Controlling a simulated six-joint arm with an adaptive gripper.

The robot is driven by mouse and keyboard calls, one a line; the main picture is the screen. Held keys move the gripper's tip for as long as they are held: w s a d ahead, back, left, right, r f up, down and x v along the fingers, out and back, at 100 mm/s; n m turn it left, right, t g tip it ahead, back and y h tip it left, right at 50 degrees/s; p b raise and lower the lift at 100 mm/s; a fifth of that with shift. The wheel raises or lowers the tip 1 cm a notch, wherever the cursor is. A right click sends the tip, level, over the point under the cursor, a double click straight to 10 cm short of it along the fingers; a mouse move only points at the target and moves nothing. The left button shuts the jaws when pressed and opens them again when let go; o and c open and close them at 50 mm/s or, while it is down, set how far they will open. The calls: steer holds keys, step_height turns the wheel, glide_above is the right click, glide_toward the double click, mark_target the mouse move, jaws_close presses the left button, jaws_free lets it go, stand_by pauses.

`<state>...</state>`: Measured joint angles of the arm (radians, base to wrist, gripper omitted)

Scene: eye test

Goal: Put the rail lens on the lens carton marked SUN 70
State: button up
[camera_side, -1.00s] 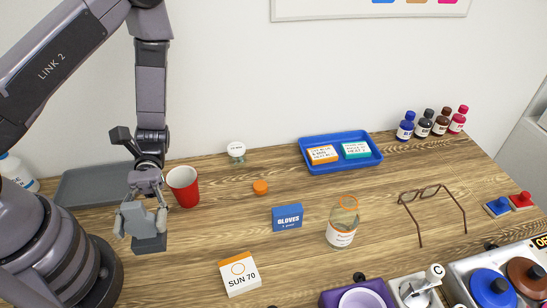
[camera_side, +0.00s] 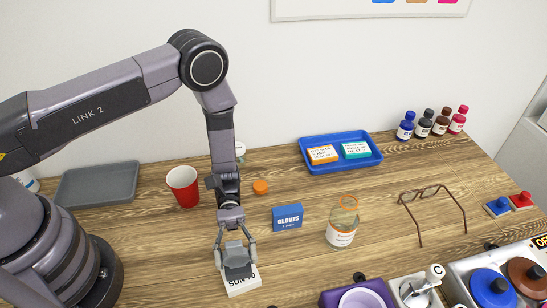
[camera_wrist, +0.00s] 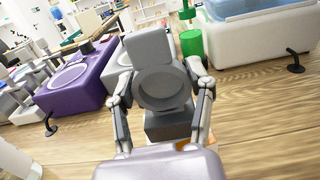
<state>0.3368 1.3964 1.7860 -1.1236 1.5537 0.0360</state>
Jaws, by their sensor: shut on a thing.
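My gripper (camera_side: 235,250) is shut on the rail lens (camera_side: 238,262), a grey upright part with a round frame and a dark block at its foot. In the wrist view the rail lens (camera_wrist: 166,85) stands upright between the two fingers. The white lens carton marked SUN 70 (camera_side: 243,286) is directly below it in the side view. The rail lens hides the carton's top and part of its lettering. Only a sliver of orange (camera_wrist: 183,144) shows under the lens in the wrist view. I cannot tell whether the lens touches the carton.
A blue GLOVES box (camera_side: 287,218) and a bottle (camera_side: 341,238) stand to the right, an orange cap (camera_side: 260,187) and a red cup (camera_side: 183,187) behind. A purple holder (camera_side: 330,299) is at the front right. Glasses (camera_side: 437,208) lie further right. A grey tray (camera_side: 97,184) is at the left.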

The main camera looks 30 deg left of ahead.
steer(key=shift+f, duration=0.2)
steer(key=o, duration=1.2)
steer(key=shift+o, duration=0.2)
